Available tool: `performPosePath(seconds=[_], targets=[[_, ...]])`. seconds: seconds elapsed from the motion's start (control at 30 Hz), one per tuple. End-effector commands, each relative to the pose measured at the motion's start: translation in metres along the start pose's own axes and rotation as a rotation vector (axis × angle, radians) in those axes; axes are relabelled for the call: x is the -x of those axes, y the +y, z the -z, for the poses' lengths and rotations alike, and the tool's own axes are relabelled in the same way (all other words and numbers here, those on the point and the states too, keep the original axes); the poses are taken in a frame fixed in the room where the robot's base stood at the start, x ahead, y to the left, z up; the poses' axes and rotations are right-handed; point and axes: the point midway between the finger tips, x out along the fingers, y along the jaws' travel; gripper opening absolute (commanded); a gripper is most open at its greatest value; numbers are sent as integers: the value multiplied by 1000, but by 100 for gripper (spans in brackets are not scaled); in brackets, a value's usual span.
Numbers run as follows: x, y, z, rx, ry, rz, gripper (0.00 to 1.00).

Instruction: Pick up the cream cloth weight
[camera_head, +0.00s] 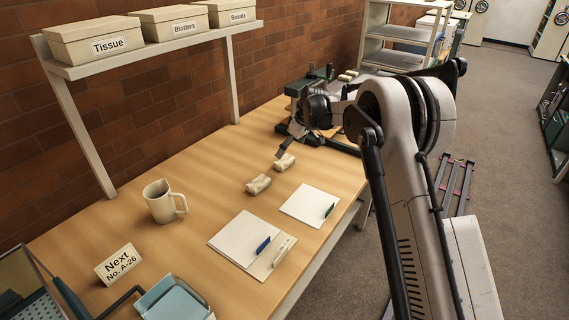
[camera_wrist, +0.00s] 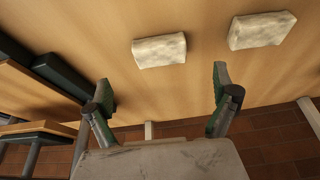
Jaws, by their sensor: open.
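Two cream cloth weights lie on the wooden table, both small, pale and mottled. The farther one (camera_head: 284,162) is closest to my gripper and shows in the wrist view as the middle weight (camera_wrist: 159,51). The nearer one (camera_head: 258,184) shows at the upper right of the wrist view (camera_wrist: 262,31). My gripper (camera_wrist: 160,80) is open and empty, its two fingers spread apart above the table. The middle weight appears just beyond the gap between the fingertips, and I see no contact. In the head view my arm hides part of the gripper.
White paper sheets (camera_head: 310,204) with pens, a cream mug (camera_head: 160,202) and a sign (camera_head: 118,264) stand along the table. Dark green equipment (camera_head: 304,86) is at the table's far end. A shelf (camera_head: 150,52) with boxes runs along the brick wall.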

Motion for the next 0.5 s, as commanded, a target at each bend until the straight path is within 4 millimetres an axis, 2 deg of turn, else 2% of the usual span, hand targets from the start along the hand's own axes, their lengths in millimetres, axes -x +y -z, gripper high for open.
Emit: performPosePath(seconds=[0.13,0.5], targets=[[-21,0,0,-1,0,0,94],[-43,0,0,-1,0,0,94]])
